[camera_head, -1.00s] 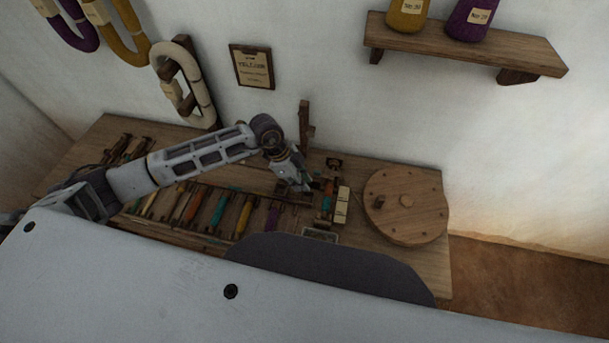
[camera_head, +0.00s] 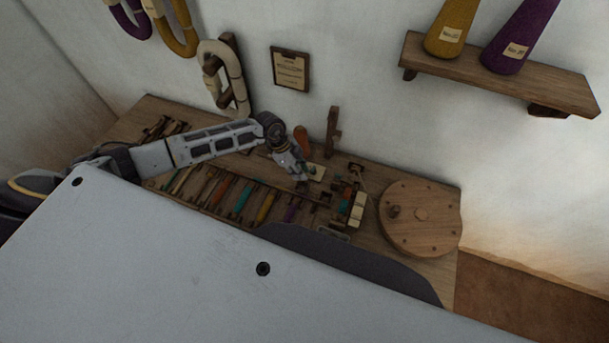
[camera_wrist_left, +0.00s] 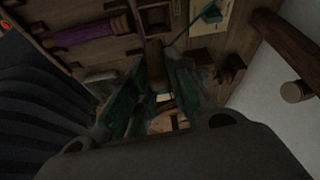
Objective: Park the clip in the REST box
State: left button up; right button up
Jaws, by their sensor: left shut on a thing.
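My left gripper (camera_head: 301,174) is over the back middle of the bench, left of the upright wooden post. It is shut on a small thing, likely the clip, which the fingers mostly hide. In the left wrist view my gripper (camera_wrist_left: 163,62) points away, and a narrow brownish piece shows between the fingertips. I cannot read a REST label in either view. My right gripper is not in view.
The wooden bench (camera_head: 443,268) holds a row of coloured bobbins (camera_head: 243,201). A round wooden disc (camera_head: 421,215) lies at the right. An upright wooden post (camera_head: 333,132) stands at the back near the wall. A shelf (camera_head: 490,76) with two cones hangs above.

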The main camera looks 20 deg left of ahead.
pick_arm(q)
jog(key=shift+w+d+m, duration=0.15)
jog(key=shift+w+m, duration=0.3)
jog(key=shift+m, duration=0.05)
jog(key=shift+g, duration=0.3)
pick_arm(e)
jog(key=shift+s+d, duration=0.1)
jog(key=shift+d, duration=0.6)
pick_arm(q)
jog(key=shift+f, duration=0.2)
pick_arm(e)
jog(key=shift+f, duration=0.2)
pick_arm(q)
jog(key=shift+f+b, duration=1.05)
jog(key=shift+b, duration=0.15)
jog(key=shift+f+b, duration=1.4)
jog(key=shift+f, duration=0.45)
jog(key=shift+f+b, duration=0.5)
jog(key=shift+f, duration=0.7)
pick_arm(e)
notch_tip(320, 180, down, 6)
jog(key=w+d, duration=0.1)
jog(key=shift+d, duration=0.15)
